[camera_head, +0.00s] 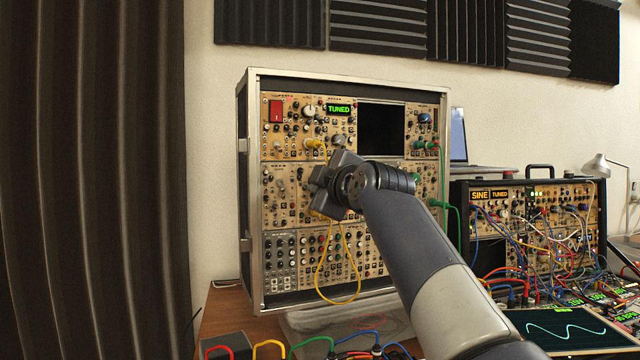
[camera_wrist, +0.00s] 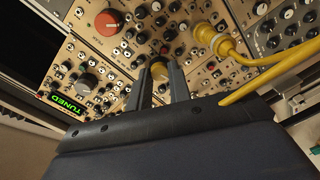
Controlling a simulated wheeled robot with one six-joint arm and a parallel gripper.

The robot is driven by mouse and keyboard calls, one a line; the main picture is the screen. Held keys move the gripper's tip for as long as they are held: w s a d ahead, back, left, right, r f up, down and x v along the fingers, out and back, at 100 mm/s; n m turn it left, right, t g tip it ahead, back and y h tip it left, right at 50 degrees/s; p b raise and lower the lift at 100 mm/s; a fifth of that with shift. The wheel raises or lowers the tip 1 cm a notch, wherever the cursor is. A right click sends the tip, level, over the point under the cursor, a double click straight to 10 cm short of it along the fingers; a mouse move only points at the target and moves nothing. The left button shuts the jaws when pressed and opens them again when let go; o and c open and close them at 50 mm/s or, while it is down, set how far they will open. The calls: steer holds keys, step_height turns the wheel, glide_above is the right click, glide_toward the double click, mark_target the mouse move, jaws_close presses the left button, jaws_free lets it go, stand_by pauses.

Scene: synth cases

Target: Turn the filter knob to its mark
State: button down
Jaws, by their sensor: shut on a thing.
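My gripper (camera_head: 326,188) is at the middle row of the tall modular rack's panel (camera_head: 289,218). In the wrist view, my gripper's two fingers (camera_wrist: 160,80) are on either side of a knob with a yellowish cap (camera_wrist: 159,69), taken to be the filter knob. The fingers hide the lower part of this knob. Its mark and pointer are too small to make out. In the head view my gripper hides the knob. A green "TUNED" display (camera_head: 339,109) is lit on the upper panel and also shows in the wrist view (camera_wrist: 62,103).
A yellow cable (camera_head: 318,290) hangs in a loop below my gripper, and its plug (camera_wrist: 221,45) sits close to the right finger in the wrist view. Green cables (camera_head: 447,206) run off to the right. A second patched rack (camera_head: 481,268) stands at the right.

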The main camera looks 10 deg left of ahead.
steer(key=n, duration=0.6)
steer(key=shift+f, duration=0.25)
steer(key=shift+n, duration=0.3)
steer(key=c, duration=1.3)
jaws_free()
steer(key=shift+r, duration=0.1)
steer(key=b+v, duration=0.1)
steer(key=v, duration=0.9)
steer(key=shift+s, duration=0.4)
steer(key=shift+w+d, duration=0.1)
